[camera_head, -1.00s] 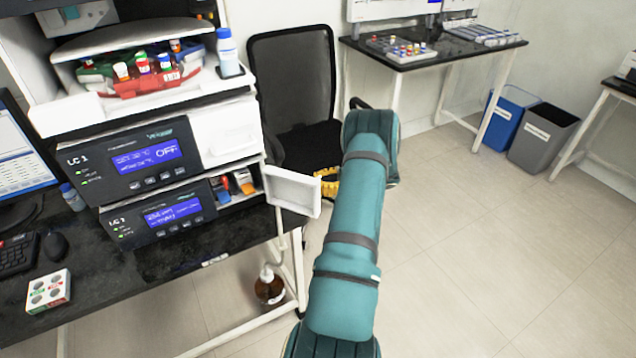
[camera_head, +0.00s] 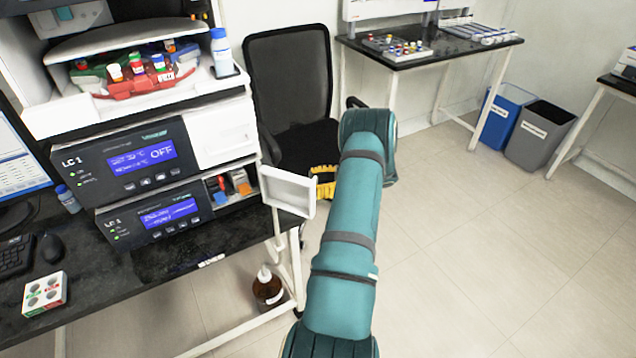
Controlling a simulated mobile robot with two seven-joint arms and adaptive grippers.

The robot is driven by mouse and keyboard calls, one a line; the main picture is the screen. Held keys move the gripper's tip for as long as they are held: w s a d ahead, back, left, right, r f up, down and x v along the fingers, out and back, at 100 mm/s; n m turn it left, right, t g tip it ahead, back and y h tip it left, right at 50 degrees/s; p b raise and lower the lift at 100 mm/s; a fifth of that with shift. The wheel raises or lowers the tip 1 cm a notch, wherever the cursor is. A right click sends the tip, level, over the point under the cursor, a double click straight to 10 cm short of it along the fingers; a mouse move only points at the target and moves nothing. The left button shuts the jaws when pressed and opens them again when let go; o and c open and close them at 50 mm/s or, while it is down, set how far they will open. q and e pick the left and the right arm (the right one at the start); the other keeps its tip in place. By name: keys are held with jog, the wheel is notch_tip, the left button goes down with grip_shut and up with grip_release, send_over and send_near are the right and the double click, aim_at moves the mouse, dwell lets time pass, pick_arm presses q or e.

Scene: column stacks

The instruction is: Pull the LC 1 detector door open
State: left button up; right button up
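Two stacked dark-fronted units with blue displays stand on the left bench. The upper unit (camera_head: 130,162), marked LC 1, shows OFF and has a closed white panel (camera_head: 220,133) at its right. The lower unit (camera_head: 153,218) also appears marked LC 1. The compartment at its right (camera_head: 228,188) is exposed, with small coloured parts inside. A white door (camera_head: 288,192) stands swung outward beside that compartment. My teal arm rises from the bottom centre, right of the door, with a visible gap between them in the picture.
A brown bottle (camera_head: 267,290) is below the bench. A vial tray (camera_head: 45,293) lies at front left.

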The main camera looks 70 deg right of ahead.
jog(key=v, duration=1.2)
dwell(0.6)
